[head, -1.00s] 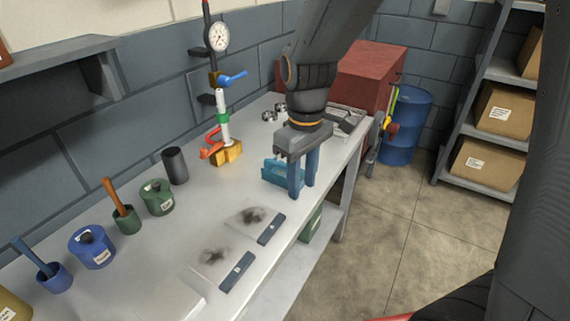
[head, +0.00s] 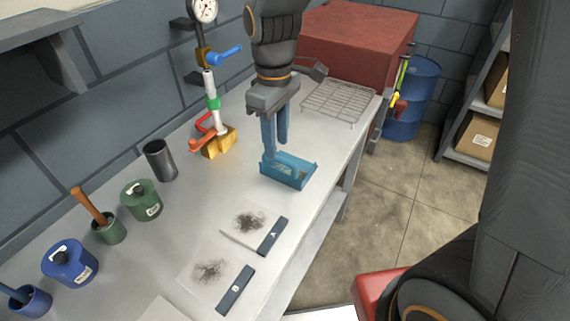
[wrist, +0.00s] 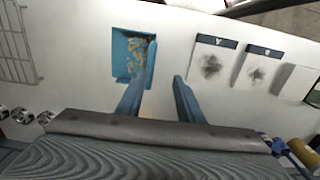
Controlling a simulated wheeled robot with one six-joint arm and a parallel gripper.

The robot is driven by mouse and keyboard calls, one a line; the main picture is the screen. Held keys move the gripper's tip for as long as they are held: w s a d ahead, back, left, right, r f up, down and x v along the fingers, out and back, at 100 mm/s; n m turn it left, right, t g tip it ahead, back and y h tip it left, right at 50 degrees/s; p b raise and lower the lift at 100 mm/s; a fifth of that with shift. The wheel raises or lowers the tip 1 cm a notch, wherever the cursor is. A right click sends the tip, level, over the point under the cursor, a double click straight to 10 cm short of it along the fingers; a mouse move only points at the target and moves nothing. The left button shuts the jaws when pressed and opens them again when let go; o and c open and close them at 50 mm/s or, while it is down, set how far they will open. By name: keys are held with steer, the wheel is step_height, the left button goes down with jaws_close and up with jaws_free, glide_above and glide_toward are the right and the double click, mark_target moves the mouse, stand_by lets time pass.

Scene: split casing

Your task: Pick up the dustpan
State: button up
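The dustpan is a blue, open, shallow tray (head: 288,172) on the grey workbench. In the wrist view the dustpan (wrist: 122,58) lies upper left, with yellowish bits inside. My gripper (head: 276,147) points down at the dustpan's far left side in the head view. In the wrist view my gripper (wrist: 162,76) has its two blue fingers apart with nothing seen between them. The left finger overlaps the dustpan's right edge in that view; I cannot tell whether it touches. No handle can be made out clearly.
Two smudged sheets with dark labelled strips (head: 272,236) lie nearer on the bench. A dial-gauge stand (head: 214,118), a dark cup (head: 160,160) and green and blue pots (head: 141,200) line the wall side. A wire rack (head: 338,101) and red box (head: 358,42) stand behind.

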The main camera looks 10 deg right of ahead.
steer(key=b, duration=0.5)
glide_above(280, 171)
steer(key=w, duration=0.1)
steer(key=f, duration=0.5)
steer(key=shift+a+f, duration=0.15)
steer(key=shift+a, duration=0.15)
steer(key=f, duration=0.2)
steer(key=f+p, duration=0.1)
steer(key=f, duration=0.1)
steer(key=s+f+p, duration=0.1)
steer(key=f, duration=0.1)
steer(key=shift+d+f, duration=0.3)
steer(key=shift+f, duration=0.05)
steer(key=shift+w+f, duration=0.1)
steer(key=shift+f, duration=0.4)
jaws_close()
